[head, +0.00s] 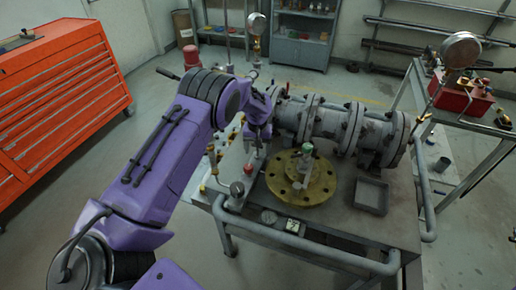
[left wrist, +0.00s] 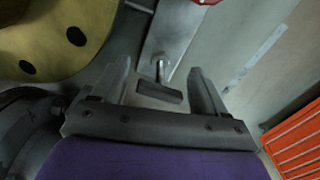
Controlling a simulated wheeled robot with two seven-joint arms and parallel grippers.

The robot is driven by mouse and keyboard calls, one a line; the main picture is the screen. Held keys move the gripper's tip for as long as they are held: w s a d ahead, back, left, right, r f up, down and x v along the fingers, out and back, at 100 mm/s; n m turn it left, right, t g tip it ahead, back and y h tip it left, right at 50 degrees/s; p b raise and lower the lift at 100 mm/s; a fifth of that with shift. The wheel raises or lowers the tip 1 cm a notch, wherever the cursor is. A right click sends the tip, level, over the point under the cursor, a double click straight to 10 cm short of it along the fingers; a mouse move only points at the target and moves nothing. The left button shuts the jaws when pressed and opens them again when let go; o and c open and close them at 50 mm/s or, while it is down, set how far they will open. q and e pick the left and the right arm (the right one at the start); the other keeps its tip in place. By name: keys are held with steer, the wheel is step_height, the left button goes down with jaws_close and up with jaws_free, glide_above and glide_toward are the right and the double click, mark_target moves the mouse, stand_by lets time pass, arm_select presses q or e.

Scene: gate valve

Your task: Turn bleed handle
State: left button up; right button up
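A small dark T-shaped bar on a thin metal stem, which looks like the bleed handle (left wrist: 158,92), shows in the left wrist view. It lies between the two fingers of my left gripper (left wrist: 158,72), with a gap on each side. The fingers are apart and do not appear to touch it. In the head view my left gripper (head: 262,133) is low at the left end of the grey valve body (head: 325,120), and I cannot make out the handle there. My right gripper is not in view.
A brass flange (head: 300,180) with a green-topped part lies on the grey bench (head: 345,215). An empty square tray (head: 371,195) is at the right. A pipe rail (head: 300,240) runs along the bench front. An orange tool cabinet (head: 65,95) stands at the left.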

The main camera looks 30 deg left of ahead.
arm_select(q)
steer(key=c, duration=1)
steer(key=shift+d, duration=0.1)
